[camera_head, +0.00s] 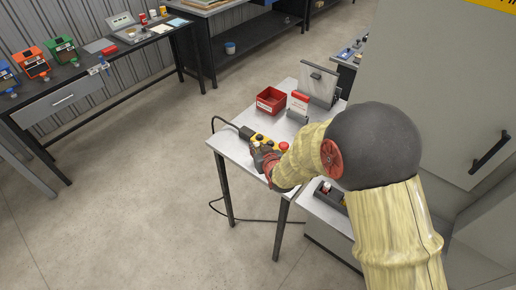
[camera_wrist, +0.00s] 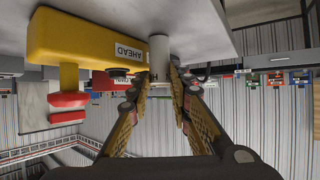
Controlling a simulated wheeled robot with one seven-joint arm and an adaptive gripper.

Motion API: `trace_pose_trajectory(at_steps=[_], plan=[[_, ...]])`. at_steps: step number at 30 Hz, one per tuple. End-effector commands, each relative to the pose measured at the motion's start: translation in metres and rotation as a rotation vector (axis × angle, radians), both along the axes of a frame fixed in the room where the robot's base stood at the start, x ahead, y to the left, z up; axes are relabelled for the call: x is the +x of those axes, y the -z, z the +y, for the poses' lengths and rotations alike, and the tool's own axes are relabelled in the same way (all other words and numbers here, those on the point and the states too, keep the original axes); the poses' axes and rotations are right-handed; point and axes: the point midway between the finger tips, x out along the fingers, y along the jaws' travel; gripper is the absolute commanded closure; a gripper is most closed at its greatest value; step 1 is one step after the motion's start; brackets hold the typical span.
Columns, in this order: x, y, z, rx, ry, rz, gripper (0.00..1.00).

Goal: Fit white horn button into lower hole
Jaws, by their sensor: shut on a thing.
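In the wrist view a yellow control box (camera_wrist: 80,40) hangs from the upper left, because this view is upside down. It bears a label reading AHEAD, a red mushroom button (camera_wrist: 68,105) and a dark round fitting (camera_wrist: 118,73). My gripper (camera_wrist: 162,78) is shut on a white cylinder, seemingly the white horn button (camera_wrist: 159,52), beside the box's labelled end. Whether the button touches the box I cannot tell. In the head view my gripper (camera_head: 262,160) is at the near edge of the box (camera_head: 262,138), largely hiding it. The lower hole is not clearly seen.
The box lies on a light table (camera_head: 232,147) with a black cable off its left end. A red bin (camera_head: 270,101), a red-and-white item (camera_head: 299,103) and a grey upright panel (camera_head: 318,84) stand behind. A grey cabinet (camera_head: 430,90) rises at right. The floor left is clear.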

Motion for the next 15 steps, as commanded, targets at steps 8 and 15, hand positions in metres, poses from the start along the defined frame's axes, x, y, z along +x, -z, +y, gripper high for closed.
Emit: trace_pose_trajectory(at_steps=[8,15], plan=[[-0.0002,0.0021,0.0,0.0,0.0,0.001,0.68],[-0.0002,0.0021,-0.0001,0.0,0.0,0.001,0.62]])
